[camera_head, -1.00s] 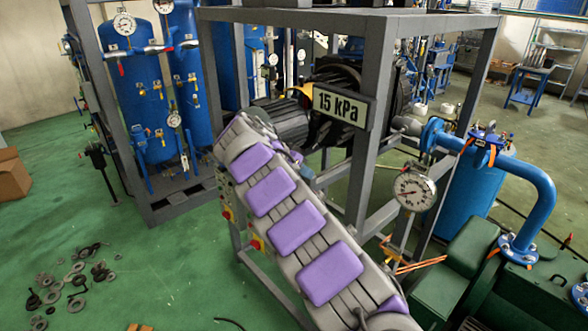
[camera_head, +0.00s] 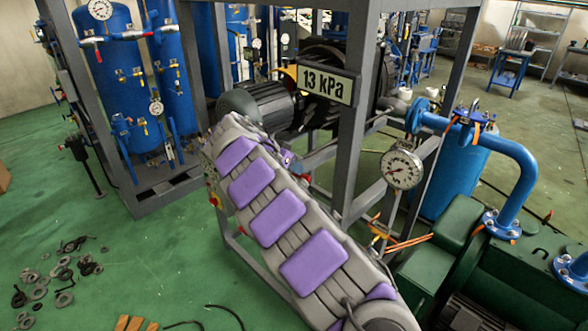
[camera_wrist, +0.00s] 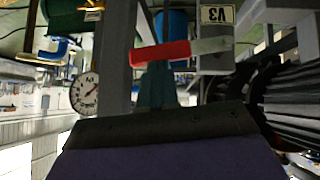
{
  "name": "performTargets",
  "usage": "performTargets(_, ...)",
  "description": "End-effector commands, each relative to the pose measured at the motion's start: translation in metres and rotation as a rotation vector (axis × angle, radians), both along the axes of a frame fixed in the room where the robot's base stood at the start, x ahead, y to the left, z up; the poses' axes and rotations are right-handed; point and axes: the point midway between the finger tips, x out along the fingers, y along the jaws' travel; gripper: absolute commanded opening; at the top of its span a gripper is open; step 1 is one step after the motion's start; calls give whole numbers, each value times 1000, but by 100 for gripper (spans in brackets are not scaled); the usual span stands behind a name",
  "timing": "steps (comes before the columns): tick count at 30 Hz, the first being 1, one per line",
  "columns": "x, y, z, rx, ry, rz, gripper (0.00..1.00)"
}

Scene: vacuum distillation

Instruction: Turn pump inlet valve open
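A valve lever with a red grip (camera_wrist: 160,54) lies nearly level in the upper middle of the wrist view, beside a grey block with a tag reading V3 (camera_wrist: 217,15). I take it for the pump inlet valve, though no label names it so. The dark front of my gripper (camera_wrist: 160,122) fills the lower middle of the wrist view, just below the lever. In the head view my arm's purple-padded links hide the gripper. A small red part (camera_head: 303,177) shows beside the arm.
A display (camera_head: 327,84) on the grey frame reads 13 kPa. A round gauge (camera_head: 402,169) hangs right of the frame post, and also shows in the wrist view (camera_wrist: 85,93). Blue piping (camera_head: 522,170) and a green machine (camera_head: 455,245) stand right. Loose metal parts (camera_head: 62,272) lie on the floor.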

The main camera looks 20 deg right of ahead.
Motion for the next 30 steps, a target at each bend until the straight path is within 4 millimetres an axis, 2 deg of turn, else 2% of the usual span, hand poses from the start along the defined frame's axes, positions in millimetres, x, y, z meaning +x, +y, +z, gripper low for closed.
performTargets(8, 1, 1, -17, 31, -84, -1, 0)
performTargets(20, 1, 0, -15, 36, -95, -2, 0)
performTargets(25, -2, -1, -3, 35, -96, -1, 0)
performTargets(30, -14, -3, 30, 34, -98, 2, 0)
